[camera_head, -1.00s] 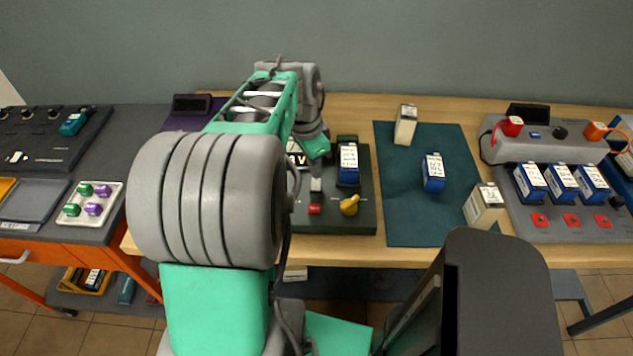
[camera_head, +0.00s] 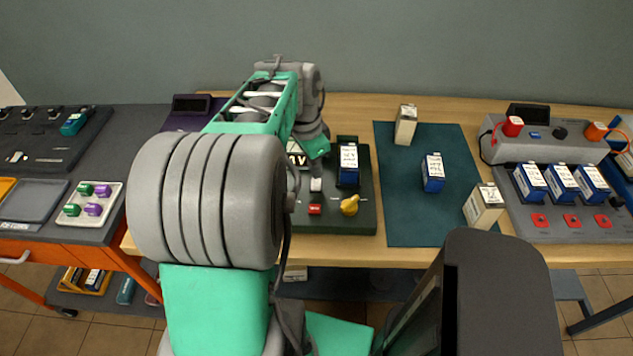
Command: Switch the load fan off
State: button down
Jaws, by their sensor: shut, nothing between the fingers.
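A dark green panel (camera_head: 334,222) lies on the wooden table near the middle. On its front part are a small red switch (camera_head: 314,209) and a yellow knob (camera_head: 350,204). A blue battery (camera_head: 347,166) stands on the panel behind the knob. A display (camera_head: 297,158) with large dark characters is partly hidden by my arm. I cannot make out a fan; my arm hides the panel's left part.
A teal mat (camera_head: 400,220) to the right holds a blue battery (camera_head: 432,172) and two pale ones (camera_head: 405,125). A grey station (camera_head: 570,222) with several batteries stands further right. A dark bench (camera_head: 120,150) with a tray (camera_head: 85,220) is at left.

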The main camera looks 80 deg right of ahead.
jog(key=shift+f+b, duration=0.7)
jog(key=shift+f, duration=0.2)
dwell(0.5)
jog(key=shift+r+p, duration=2.25)
jog(key=shift+r, duration=1.3)
